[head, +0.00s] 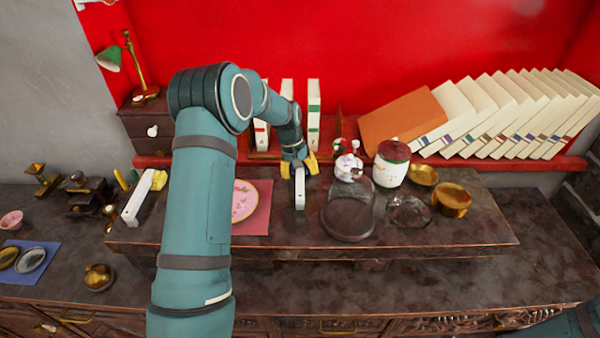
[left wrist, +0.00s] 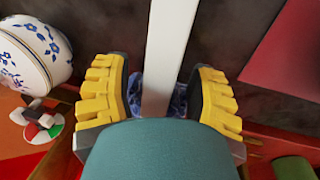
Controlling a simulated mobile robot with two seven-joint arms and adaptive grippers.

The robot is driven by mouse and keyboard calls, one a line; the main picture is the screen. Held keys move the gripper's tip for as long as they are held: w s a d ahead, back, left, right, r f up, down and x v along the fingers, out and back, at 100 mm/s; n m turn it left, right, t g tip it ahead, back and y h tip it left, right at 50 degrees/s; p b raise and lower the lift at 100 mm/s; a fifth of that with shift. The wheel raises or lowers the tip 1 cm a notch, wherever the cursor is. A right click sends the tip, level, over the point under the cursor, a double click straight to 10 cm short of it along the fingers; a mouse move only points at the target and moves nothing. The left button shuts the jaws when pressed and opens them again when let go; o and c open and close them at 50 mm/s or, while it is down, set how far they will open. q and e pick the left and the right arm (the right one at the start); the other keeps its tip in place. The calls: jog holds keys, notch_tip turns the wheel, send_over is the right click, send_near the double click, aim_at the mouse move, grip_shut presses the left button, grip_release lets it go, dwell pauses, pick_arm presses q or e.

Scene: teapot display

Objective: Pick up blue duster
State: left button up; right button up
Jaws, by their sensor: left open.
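The blue duster shows in the head view mostly as its white handle (head: 299,190), lying on the raised dark shelf and pointing toward me. My left gripper (head: 299,166) is over its far end, which is hidden there. In the left wrist view, the white handle (left wrist: 165,50) runs between the yellow fingers of my left gripper (left wrist: 158,97). Blue patterned cloth (left wrist: 180,98) shows beside the handle between the fingers. The fingers are open, with gaps on both sides of the handle. My right gripper is out of view.
A glass-domed stand (head: 347,222), a red-and-white jar (head: 391,163) and brass bowls (head: 452,199) stand to the right. A pink plate on a red mat (head: 252,227) lies left. A yellow duster with a white handle (head: 136,200) lies farther left. Books (head: 314,110) stand behind.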

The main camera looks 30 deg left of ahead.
pick_arm(q)
jog(key=shift+r, duration=0.1)
jog(key=shift+c, duration=0.5)
grip_shut()
